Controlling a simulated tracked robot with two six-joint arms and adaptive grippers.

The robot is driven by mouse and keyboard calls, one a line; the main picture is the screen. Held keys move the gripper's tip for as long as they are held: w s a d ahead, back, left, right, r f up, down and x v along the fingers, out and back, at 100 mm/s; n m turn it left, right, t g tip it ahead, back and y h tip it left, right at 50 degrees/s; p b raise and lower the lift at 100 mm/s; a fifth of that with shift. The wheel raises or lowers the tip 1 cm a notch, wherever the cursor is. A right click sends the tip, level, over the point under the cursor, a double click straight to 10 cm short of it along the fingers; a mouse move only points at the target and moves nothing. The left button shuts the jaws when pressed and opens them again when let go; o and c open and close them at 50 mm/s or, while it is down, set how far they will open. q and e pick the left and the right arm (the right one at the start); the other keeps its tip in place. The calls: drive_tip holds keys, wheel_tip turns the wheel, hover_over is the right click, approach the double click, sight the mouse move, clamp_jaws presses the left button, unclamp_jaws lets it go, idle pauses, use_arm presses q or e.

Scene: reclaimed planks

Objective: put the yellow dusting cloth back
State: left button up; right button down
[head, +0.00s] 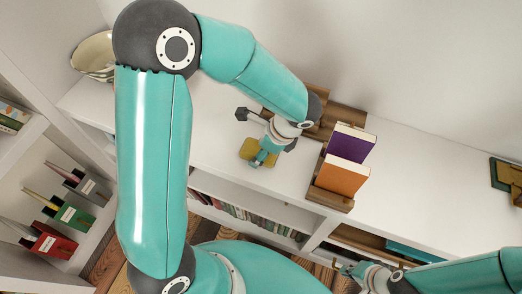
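A mustard-yellow patch, which looks like the yellow dusting cloth (247,149), lies on the white cabinet top (420,160) left of the books. My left gripper (262,160) is over its right side and hides part of it. I cannot tell whether the fingers touch or grip the cloth. My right gripper (350,270) is low at the front of the cabinet, far from the cloth. Nothing shows in it, and its finger gap is too small to judge.
A purple book (350,143) and an orange book (341,174) stand in a wooden holder (328,198). A patterned bowl (94,57) is at the back left. Grey, green and red file boxes (70,216) fill the left shelf.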

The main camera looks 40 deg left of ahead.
use_arm(q)
drive_tip(key=shift+f, duration=0.25)
drive_tip(key=o, duration=1)
drive_tip(key=shift+d+r, duration=0.15)
drive_tip(key=shift+r, duration=0.25)
drive_tip(key=p+v, duration=0.2)
drive_tip(key=v, duration=0.8)
drive_tip(key=shift+r, duration=0.1)
drive_tip(key=shift+d+r, duration=0.3)
drive_tip(key=shift+r, duration=0.25)
